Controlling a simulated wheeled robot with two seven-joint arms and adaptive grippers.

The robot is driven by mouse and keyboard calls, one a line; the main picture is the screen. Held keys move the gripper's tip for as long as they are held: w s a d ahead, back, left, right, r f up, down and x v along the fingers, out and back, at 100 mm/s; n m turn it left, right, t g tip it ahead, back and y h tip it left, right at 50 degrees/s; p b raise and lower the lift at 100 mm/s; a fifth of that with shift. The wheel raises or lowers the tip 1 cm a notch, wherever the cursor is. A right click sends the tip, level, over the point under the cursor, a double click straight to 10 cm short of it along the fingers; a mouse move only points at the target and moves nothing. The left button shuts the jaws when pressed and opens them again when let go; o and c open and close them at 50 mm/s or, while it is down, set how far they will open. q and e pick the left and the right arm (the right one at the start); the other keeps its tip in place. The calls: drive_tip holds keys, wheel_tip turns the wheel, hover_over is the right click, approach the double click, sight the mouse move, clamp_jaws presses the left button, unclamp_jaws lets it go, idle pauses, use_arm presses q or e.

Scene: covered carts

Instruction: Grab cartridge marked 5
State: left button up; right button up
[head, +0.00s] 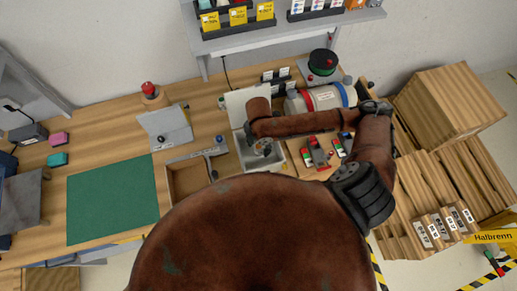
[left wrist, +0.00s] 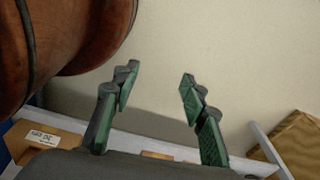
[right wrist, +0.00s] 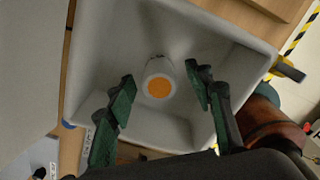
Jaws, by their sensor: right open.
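A white cylinder with an orange round end (right wrist: 158,88), possibly a cartridge, sits inside a pale grey bin (right wrist: 225,40) in the right wrist view. No number is readable on it. My right gripper (right wrist: 158,77) is open, its fingers on either side of the cylinder in the picture. Contact cannot be told. In the head view the bin (head: 244,160) is partly hidden by my right arm. My left gripper (left wrist: 158,76) is open and empty in the left wrist view, facing a plain wall.
A pale raised panel (head: 236,101) stands behind the bin. A silver cylinder with coloured bands (head: 320,98) and red-grey devices (head: 318,152) are to its right. A wooden open box (head: 188,178) and green mat (head: 112,200) are left. Shelf (head: 290,32) hangs above.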

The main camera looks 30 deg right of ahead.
drive_tip(key=c, duration=1.3)
